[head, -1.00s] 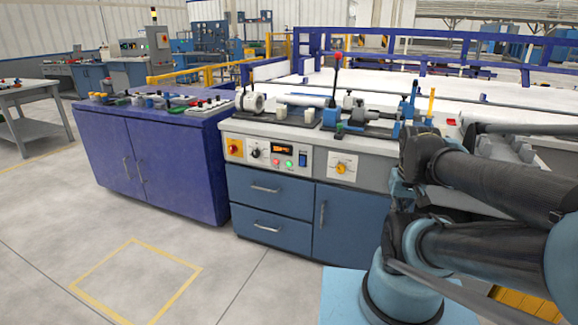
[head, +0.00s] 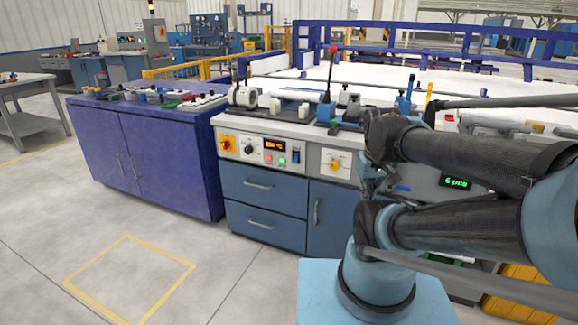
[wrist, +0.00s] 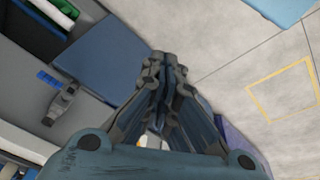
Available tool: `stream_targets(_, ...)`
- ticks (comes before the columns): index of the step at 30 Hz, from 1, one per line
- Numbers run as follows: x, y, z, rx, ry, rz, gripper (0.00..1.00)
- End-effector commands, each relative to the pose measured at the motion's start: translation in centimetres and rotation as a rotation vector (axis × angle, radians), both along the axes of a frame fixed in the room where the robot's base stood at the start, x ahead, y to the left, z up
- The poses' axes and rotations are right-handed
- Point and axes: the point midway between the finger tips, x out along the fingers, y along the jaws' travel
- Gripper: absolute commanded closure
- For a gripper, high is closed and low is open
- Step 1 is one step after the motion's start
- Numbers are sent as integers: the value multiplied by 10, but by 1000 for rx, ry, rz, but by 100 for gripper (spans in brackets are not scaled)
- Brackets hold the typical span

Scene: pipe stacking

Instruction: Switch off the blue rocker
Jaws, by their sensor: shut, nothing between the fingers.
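The blue rocker (head: 295,157) is a small upright piece at the right end of the white control panel on the front of the workbench. Its on or off position is too small to tell. I cannot make it out in the wrist view. My gripper (wrist: 164,60) points at the grey floor beside a blue cabinet front, with its fingers together and nothing between them. In the head view my arm is folded to the right of the panel, apart from the rocker, and the fingertips cannot be made out.
A yellow knob (head: 335,164) sits right of the panel. The floor in front is clear.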

Motion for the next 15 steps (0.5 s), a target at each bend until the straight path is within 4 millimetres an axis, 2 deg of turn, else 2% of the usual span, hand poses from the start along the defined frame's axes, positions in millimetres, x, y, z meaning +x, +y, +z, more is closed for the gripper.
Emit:
stream_targets(8,63,17,26,-160,-5,457,100)
stream_targets(15,120,46,38,-308,2,855,100)
